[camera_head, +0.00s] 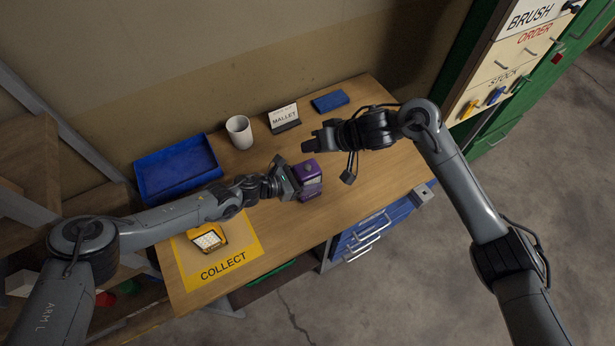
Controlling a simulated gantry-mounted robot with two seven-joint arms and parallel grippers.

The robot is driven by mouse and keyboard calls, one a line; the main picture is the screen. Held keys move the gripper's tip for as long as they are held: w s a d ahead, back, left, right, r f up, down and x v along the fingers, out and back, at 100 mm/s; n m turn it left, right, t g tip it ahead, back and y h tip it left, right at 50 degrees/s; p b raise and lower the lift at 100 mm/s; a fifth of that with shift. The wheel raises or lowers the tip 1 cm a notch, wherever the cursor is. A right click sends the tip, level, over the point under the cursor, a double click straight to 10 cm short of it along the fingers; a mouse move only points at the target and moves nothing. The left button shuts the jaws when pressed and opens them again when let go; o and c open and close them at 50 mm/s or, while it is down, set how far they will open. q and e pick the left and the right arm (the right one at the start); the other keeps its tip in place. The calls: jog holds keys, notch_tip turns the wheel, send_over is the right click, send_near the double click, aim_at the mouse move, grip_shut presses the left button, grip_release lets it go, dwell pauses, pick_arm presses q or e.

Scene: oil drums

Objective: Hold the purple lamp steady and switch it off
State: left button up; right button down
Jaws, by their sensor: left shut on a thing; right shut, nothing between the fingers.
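The purple lamp (309,173) is a small boxy thing standing on the wooden workbench, near its middle. My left gripper (292,178) reaches in from the left and is shut on the lamp's left side. My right gripper (309,145) is shut and empty, above and just behind the lamp in the picture, apart from it. A small grey part shows on the lamp's top. I cannot tell whether the lamp is lit.
A blue tray (178,168), a white cup (239,132), a MALLET sign (284,117) and a blue box (330,102) line the back. A yellow COLLECT mat (190,268) with a yellow lamp-like thing (208,238) lies front left. The bench's right part is clear.

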pick_arm(q)
jog(key=o, duration=1.4)
jog(key=shift+a, duration=0.1)
